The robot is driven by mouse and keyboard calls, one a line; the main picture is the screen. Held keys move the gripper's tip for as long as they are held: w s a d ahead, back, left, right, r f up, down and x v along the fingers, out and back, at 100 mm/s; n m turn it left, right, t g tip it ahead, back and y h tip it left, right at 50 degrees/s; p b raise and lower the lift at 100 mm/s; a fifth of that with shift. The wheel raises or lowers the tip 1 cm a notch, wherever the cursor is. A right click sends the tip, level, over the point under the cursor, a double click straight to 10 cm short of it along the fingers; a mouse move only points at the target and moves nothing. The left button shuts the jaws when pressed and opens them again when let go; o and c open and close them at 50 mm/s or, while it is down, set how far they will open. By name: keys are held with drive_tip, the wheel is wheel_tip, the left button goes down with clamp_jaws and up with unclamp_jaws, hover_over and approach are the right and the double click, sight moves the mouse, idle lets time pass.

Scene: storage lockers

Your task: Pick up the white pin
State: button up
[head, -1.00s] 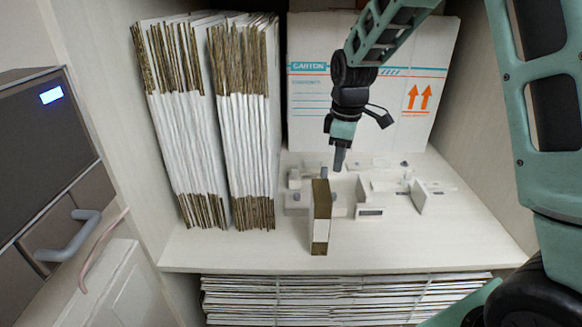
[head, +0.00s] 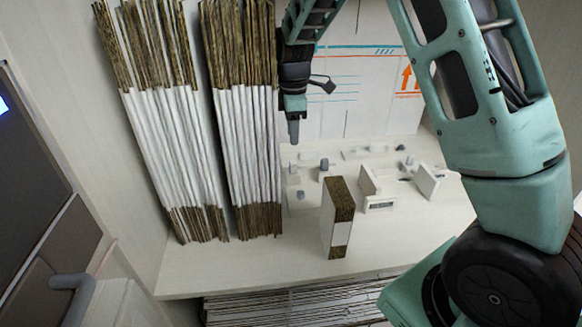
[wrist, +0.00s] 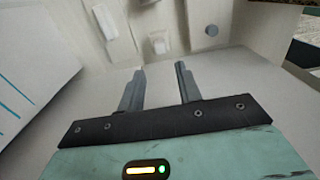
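Several small white and grey pieces lie on the shelf, among them a white piece (head: 293,179) at the left and a low white strip (head: 354,155) farther back. I cannot tell for sure which one is the white pin. The wrist view shows a long white piece (wrist: 106,22) and a shorter white piece (wrist: 160,44) beyond my fingers. My gripper (head: 293,135) points down above the back left of these pieces. In the wrist view my gripper (wrist: 160,80) has its two fingers apart with nothing between them.
Tall bundles of white and brown sheets (head: 240,140) stand close left of my gripper. A white carton (head: 365,70) stands behind it. An upright brown-and-white block (head: 337,217) and a white box-like piece (head: 380,204) stand nearer the front. The shelf's front left is clear.

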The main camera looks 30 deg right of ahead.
sight(293, 163)
wheel_tip(293, 163, down, 9)
drive_tip(key=b, duration=0.5)
drive_tip(key=shift+r, duration=0.1)
drive_tip(key=shift+c, duration=0.3)
drive_tip(key=c, duration=0.6)
wheel_tip(293, 163, up, 8)
drive_tip(key=p, duration=0.5)
drive_tip(key=shift+r, duration=0.15)
drive_tip(key=shift+c, duration=0.2)
